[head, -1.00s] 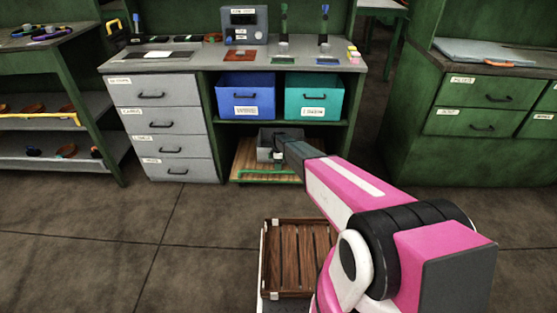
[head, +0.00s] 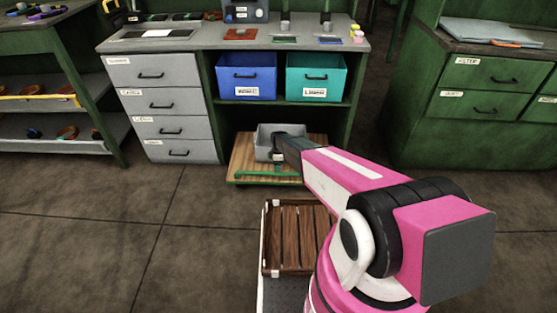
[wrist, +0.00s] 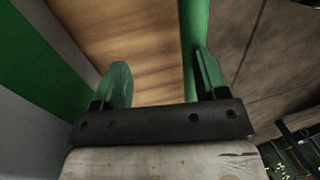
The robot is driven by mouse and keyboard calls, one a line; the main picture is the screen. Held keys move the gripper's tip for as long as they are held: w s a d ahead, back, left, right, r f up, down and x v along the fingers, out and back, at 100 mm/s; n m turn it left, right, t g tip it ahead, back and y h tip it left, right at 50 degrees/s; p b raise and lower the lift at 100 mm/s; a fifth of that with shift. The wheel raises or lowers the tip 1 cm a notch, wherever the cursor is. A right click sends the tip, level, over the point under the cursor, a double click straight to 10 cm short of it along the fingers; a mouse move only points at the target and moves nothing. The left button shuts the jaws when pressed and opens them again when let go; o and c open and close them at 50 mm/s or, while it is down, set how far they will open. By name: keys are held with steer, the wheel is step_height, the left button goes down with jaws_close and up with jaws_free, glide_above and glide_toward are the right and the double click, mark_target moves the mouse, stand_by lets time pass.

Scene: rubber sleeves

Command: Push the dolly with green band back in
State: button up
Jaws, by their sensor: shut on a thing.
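The dolly (head: 240,165) is a low wooden board with a green band (head: 262,174) along its front. It sits on the floor under the bench, its front part sticking out past the bench front. A grey bin (head: 266,136) stands on it. My arm reaches down to the dolly front; in the head view my forearm hides the gripper tips and the dolly's right part. In the wrist view my gripper (wrist: 163,82) has its green fingers around the green bar (wrist: 192,40) at the dolly's edge, beside the wooden board (wrist: 140,35). The bar lies close to the right finger.
The bench has grey drawers (head: 160,100) left of the dolly bay, and a blue bin (head: 246,75) and teal bin (head: 316,75) on the shelf above. A slatted wooden crate (head: 290,235) is in front of me. Floor between bench and crate is clear.

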mark_target(278, 174)
steer(key=shift+o, duration=0.3)
steer(key=s, duration=0.1)
steer(key=s+f, duration=0.1)
steer(key=s, duration=0.1)
steer(key=s+f, duration=0.1)
steer(key=shift+s+a, duration=0.15)
steer(key=shift+s, duration=0.15)
steer(key=shift+o, duration=0.9)
steer(key=shift+s, duration=0.55)
steer(key=shift+r, duration=0.5)
steer(key=shift+c, duration=1.2)
steer(key=s+v, duration=0.1)
steer(key=v, duration=1.2)
